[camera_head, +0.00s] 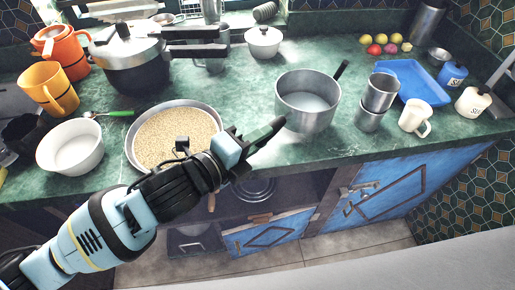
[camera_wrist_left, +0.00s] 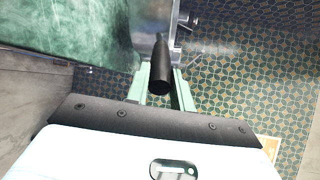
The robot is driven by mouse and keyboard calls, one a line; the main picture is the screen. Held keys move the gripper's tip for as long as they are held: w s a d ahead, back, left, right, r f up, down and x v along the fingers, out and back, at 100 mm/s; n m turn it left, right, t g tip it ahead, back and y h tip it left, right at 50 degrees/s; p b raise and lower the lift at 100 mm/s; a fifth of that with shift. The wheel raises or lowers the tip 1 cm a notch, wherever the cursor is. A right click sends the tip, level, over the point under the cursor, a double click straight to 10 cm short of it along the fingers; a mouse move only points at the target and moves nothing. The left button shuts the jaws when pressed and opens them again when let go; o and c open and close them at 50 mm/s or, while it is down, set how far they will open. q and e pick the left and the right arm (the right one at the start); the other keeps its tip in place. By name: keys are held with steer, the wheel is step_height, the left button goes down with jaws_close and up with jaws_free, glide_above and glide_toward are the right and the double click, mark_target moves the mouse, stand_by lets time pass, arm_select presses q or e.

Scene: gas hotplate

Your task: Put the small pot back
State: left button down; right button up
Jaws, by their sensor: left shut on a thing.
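The small pot (camera_head: 306,117) is a grey metal pot at the middle right of the counter in the head view, upright and with its open top showing. My left gripper (camera_head: 240,148) is at its left, shut on a black handle (camera_head: 266,132) that runs toward the pot's side. In the left wrist view the black handle (camera_wrist_left: 160,72) lies between the fingers of my left gripper (camera_wrist_left: 162,92). I cannot tell whether the pot rests on the counter or is slightly raised. My right gripper is not in view.
A pan of grain (camera_head: 170,136), a white bowl (camera_head: 70,150) and a pressure cooker (camera_head: 130,62) stand to the left. Steel cups (camera_head: 380,92), a white mug (camera_head: 415,118) and a blue tray (camera_head: 415,79) are to the right. Green counter behind the pot is fairly clear.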

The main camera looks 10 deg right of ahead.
arm_select(q)
steer(key=shift+f, duration=1.65)
steer(key=c, duration=1.2)
jaws_free()
steer(key=shift+f, duration=0.2)
steer(key=v, duration=1.2)
steer(key=shift+s+r, duration=0.1)
